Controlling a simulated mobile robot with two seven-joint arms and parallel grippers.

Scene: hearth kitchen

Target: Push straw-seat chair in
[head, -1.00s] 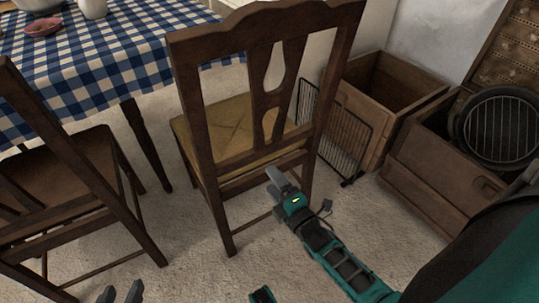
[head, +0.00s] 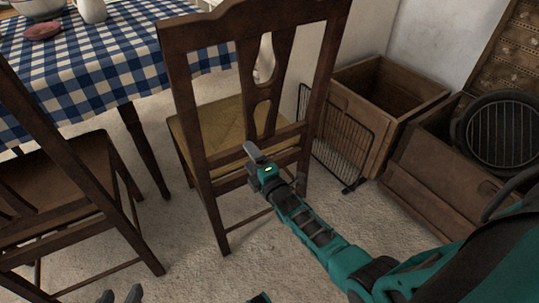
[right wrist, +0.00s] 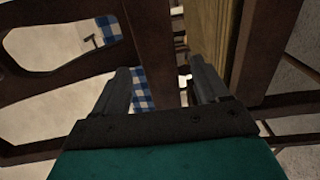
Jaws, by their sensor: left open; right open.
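The straw-seat chair (head: 203,171) stands in the middle of the head view, its dark wooden back toward me and its woven seat (head: 222,122) facing the table. My right gripper (head: 255,152) is at the lower rail of the chair's back; whether it touches cannot be told. In the right wrist view, the open fingers (right wrist: 160,85) point at the chair's dark slats (right wrist: 132,30), with the straw seat (right wrist: 212,32) just beyond. My left gripper (head: 120,295) shows only its open fingertips at the bottom edge, low over the floor, away from the chair.
A table with a blue checked cloth (head: 110,50) stands at the upper left. Another dark wooden chair (head: 60,195) stands at the left. A wire rack (head: 335,145), an open wooden crate (head: 365,135) and a second crate with a round grill pan (head: 505,130) are at the right.

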